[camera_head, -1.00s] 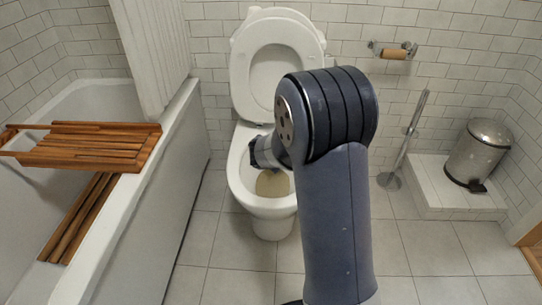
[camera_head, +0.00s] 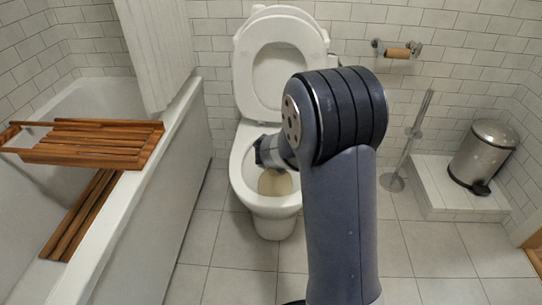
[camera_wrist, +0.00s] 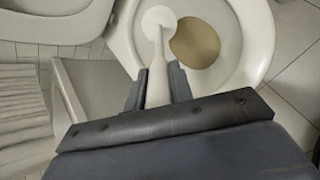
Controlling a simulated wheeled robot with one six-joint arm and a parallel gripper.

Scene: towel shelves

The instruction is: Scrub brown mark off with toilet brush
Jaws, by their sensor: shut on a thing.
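The white toilet (camera_head: 240,180) stands open against the back wall, its lid and seat raised. The brown mark (camera_head: 274,183) is a tan patch inside the bowl; in the wrist view (camera_wrist: 195,43) it lies just right of the brush. My gripper (camera_wrist: 157,84) is shut on the white handle of the toilet brush (camera_wrist: 157,68). The brush's round white head (camera_wrist: 158,20) is over the bowl, left of the mark; I cannot tell if it touches the surface. In the head view my gripper (camera_head: 268,152) is over the bowl, and the brush is hidden.
A bathtub (camera_head: 170,190) with a wooden rack (camera_head: 90,142) stands at left. A chrome stand (camera_head: 415,135) and a metal bin (camera_head: 482,152) on a tiled ledge are at right. A paper roll holder (camera_head: 397,51) is on the wall. The floor in front is clear.

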